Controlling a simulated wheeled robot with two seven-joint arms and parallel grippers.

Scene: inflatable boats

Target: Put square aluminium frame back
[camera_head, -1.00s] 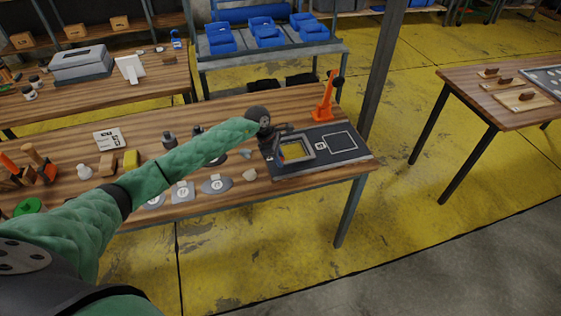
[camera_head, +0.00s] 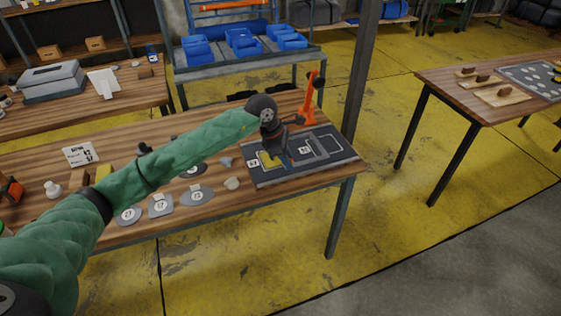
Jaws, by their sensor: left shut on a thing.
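The square aluminium frame (camera_head: 322,155) is grey and shows over the right part of a dark board (camera_head: 262,180) on the wooden table. My left gripper (camera_head: 287,156) is shut on the left side of the frame and hides part of it. A white outline shows on the board around the frame; I cannot tell whether the frame touches the board. My right gripper is not in view.
An orange stand (camera_head: 312,97) rises behind the board. Several grey numbered plates (camera_head: 161,206) and a pale knob-like piece (camera_head: 232,183) lie left of the board. A dark post (camera_head: 362,70) stands beyond the table's right end. Another table stands at the right.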

